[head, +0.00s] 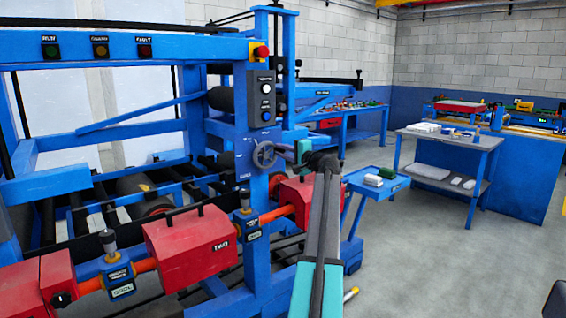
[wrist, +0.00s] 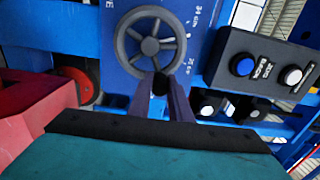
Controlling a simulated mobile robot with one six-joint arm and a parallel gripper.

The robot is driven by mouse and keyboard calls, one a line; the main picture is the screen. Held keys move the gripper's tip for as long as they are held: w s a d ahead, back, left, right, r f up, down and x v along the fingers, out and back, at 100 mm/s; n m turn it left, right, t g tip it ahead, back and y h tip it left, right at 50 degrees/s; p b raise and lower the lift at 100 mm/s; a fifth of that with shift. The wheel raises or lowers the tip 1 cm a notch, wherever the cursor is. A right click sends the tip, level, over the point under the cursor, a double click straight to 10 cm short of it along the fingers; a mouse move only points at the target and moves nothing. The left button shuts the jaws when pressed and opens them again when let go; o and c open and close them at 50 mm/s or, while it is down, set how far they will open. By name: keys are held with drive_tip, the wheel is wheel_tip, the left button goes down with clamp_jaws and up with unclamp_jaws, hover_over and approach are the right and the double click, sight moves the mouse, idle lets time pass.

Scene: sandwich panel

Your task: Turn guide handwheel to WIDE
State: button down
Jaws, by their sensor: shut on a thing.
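The guide handwheel (head: 264,154) is a grey spoked wheel on a blue plate on the machine's front post. In the wrist view the handwheel (wrist: 127,43) shows its full rim, hub and spokes. My gripper (head: 287,148) reaches it from the right in the head view. In the wrist view my gripper (wrist: 161,88) is shut on a dark grip at the wheel's rim, at the lower edge of the picture of the wheel. White markings (wrist: 191,62) stand on the plate around the wheel; they are turned and too small to read surely.
A black button box (wrist: 265,70) with blue and white buttons is close beside the wheel. Red housings (head: 190,245) on an orange shaft sit below. A blue cart (head: 398,184) and a grey table (head: 455,140) stand to the right, with open floor between.

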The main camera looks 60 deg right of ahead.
sight(266, 144)
drive_tip(key=n+b, duration=0.2)
drive_tip(key=shift+w+a+r+n+b, duration=0.15)
drive_tip(key=shift+a+r+n+b, duration=0.15)
drive_tip(key=shift+r+n+b, duration=0.1)
drive_tip(key=n+b, duration=0.1)
drive_tip(key=b, duration=0.1)
drive_tip(key=a+n+b, duration=0.1)
drive_tip(key=n, duration=0.1)
drive_tip(key=shift+w+a+r+b, duration=0.1)
drive_tip(key=shift+w+r+b, duration=0.1)
drive_tip(key=shift+r+b, duration=0.2)
drive_tip(key=n+b, duration=0.2)
drive_tip(key=a+n+b, duration=0.1)
drive_tip(key=n, duration=0.1)
drive_tip(key=a+r+n+b, duration=0.1)
drive_tip(key=n+b, duration=0.1)
drive_tip(key=shift+w+a+n+b, duration=0.25)
drive_tip(key=shift+w+n+b, duration=0.05)
drive_tip(key=shift+w+b, duration=0.1)
drive_tip(key=c, duration=1.6)
unclamp_jaws()
drive_tip(key=shift+c, duration=0.2)
drive_tip(key=shift+s, duration=0.1)
